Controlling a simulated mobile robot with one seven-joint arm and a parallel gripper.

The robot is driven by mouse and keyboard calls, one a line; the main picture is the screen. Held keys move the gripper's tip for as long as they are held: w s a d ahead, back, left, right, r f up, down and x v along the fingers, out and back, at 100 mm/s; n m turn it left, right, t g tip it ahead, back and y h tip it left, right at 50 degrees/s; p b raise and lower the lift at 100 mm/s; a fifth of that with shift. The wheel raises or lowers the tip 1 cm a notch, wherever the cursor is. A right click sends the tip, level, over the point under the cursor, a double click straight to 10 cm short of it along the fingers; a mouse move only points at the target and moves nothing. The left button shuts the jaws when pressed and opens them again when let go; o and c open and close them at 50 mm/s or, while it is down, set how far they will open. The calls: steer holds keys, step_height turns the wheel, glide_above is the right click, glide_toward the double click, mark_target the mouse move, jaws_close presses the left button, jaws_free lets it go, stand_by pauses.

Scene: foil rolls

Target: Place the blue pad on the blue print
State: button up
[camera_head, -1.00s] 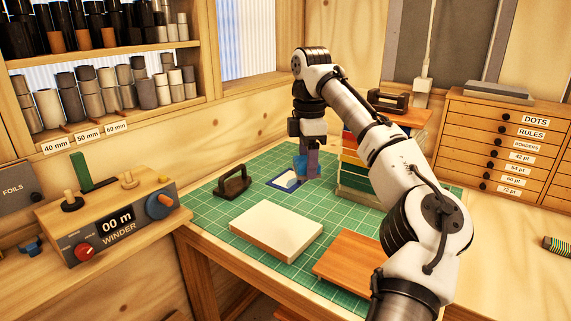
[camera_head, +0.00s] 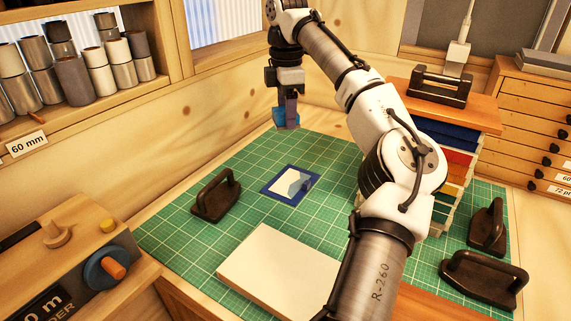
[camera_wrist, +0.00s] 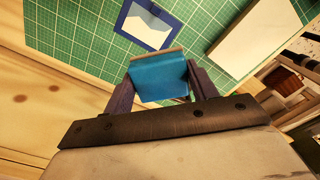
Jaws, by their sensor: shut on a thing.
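The blue print (camera_head: 275,190), a white sheet with a blue border and a pale blue patch, lies flat on the green cutting mat. It also shows in the wrist view (camera_wrist: 128,28), beyond the pad. My gripper (camera_head: 289,118) is shut on the blue pad (camera_head: 278,117), a small block with a bright blue face and a thin brown edge. In the wrist view the pad (camera_wrist: 158,78) sits between the two dark fingers of my gripper (camera_wrist: 161,84). The pad is held up in the air, apart from the print, and appears behind and above it in the head view.
A dark-handled block (camera_head: 215,195) stands left of the print, and a thick pale slab (camera_head: 280,268) lies in front. A stacked rack (camera_head: 462,135) with coloured layers stands right. More dark-handled blocks (camera_head: 484,277) sit at the right. The mat (camera_head: 325,150) around the print is mostly clear.

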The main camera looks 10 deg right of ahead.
mark_target(286, 189)
steer(key=shift+w, duration=0.3)
steer(key=shift+w+f, duration=0.15)
steer(key=shift+f, duration=0.2)
step_height(286, 189, down, 19)
steer(key=o, duration=0.5)
steer(key=shift+f, duration=0.2)
steer(key=o, duration=0.5)
step_height(286, 189, up, 12)
steer(key=shift+r+b, duration=0.2)
steer(key=shift+b, duration=0.3)
